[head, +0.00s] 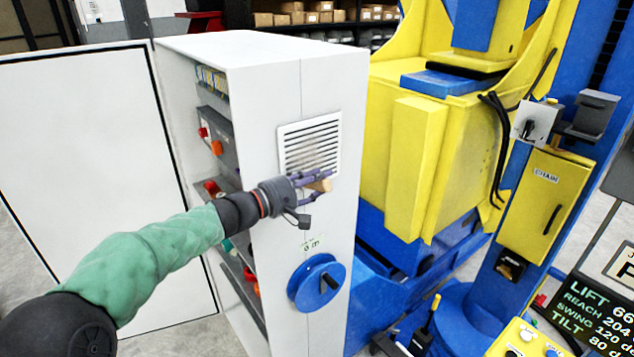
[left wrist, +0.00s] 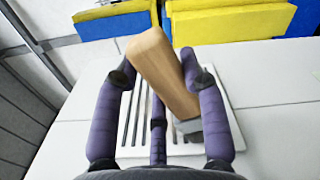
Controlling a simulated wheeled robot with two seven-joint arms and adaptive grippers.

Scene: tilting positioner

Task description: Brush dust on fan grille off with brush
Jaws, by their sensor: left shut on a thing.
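The fan grille (head: 310,146) is a white slatted square on the side of the white cabinet. It also shows in the left wrist view (left wrist: 132,125), partly behind my fingers. My left gripper (head: 312,184) is at the lower part of the grille, shut on the brush (head: 320,185). In the left wrist view the brush (left wrist: 163,75) has a tan wooden handle, tilted between the purple fingers (left wrist: 160,85), with a grey part at its lower end near the grille. Its bristles are hidden. I cannot make out dust on the slats. My right gripper is not in view.
The white cabinet (head: 325,90) has an open door (head: 80,170) at left and components inside. A blue wheel (head: 318,283) sits below the grille. The yellow and blue positioner (head: 415,160) stands close at right. A sign board (head: 598,315) is at lower right.

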